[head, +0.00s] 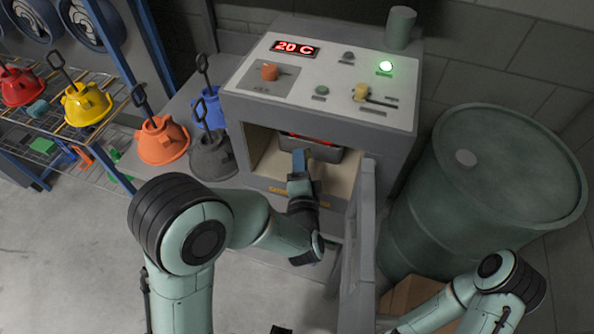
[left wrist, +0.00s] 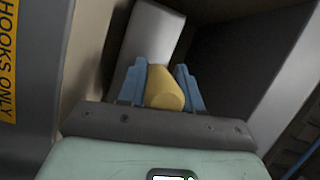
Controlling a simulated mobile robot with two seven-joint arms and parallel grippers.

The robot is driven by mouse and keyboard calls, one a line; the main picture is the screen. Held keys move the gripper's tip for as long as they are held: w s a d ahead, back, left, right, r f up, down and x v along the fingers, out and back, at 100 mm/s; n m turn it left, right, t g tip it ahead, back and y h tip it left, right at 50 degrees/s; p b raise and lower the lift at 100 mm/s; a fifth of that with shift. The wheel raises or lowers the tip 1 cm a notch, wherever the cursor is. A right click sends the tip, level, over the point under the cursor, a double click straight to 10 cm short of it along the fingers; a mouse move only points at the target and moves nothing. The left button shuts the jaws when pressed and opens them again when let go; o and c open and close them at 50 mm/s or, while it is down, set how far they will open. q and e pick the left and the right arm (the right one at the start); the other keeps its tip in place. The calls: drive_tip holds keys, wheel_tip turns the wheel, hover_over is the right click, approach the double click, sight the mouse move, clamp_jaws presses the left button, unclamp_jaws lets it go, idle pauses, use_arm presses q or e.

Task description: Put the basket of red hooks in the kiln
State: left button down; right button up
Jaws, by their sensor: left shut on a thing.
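The kiln (head: 405,140) stands in the middle of the head view, with its grey door (head: 360,245) swung open to the right. A grey basket (head: 328,156) with red showing inside sits within the kiln's opening. My left gripper (head: 301,163) reaches into the opening at the basket's near side. In the left wrist view its blue fingers (left wrist: 160,87) are shut on a yellow grip (left wrist: 164,88), which appears to be the basket's handle. A pale grey piece (left wrist: 152,35) extends behind the grip. The individual hooks cannot be made out. My right gripper is out of view.
A "HOOKS ONLY" label (left wrist: 8,55) shows on the left. Orange (head: 163,142) and dark grey (head: 212,155) hoods stand left of the kiln. A large green drum (head: 480,200) stands right, close to the door. The floor at left is clear.

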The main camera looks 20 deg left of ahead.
sight(308, 148)
use_arm(q)
drive_tip(key=w, duration=0.3)
drive_tip(key=w+p, duration=0.1)
drive_tip(key=w, duration=0.2)
drive_tip(key=shift+r, duration=0.2)
drive_tip(key=shift+w+d+f+b, duration=0.1)
drive_tip(key=shift+f+b, duration=0.35)
drive_tip(key=shift+f, duration=0.45)
drive_tip(key=shift+s+f+b, duration=0.25)
drive_tip(key=shift+f+b, duration=0.05)
drive_tip(key=shift+f, duration=0.05)
drive_tip(key=shift+w+f, duration=0.1)
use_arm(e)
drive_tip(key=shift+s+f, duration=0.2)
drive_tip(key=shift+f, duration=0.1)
use_arm(q)
drive_tip(key=c, duration=0.7)
unclamp_jaws()
drive_tip(key=shift+f, duration=0.15)
drive_tip(key=b+v, duration=0.1)
drive_tip(key=v, duration=1.2)
drive_tip(key=shift+s+b, duration=0.2)
drive_tip(key=shift+b, duration=0.1)
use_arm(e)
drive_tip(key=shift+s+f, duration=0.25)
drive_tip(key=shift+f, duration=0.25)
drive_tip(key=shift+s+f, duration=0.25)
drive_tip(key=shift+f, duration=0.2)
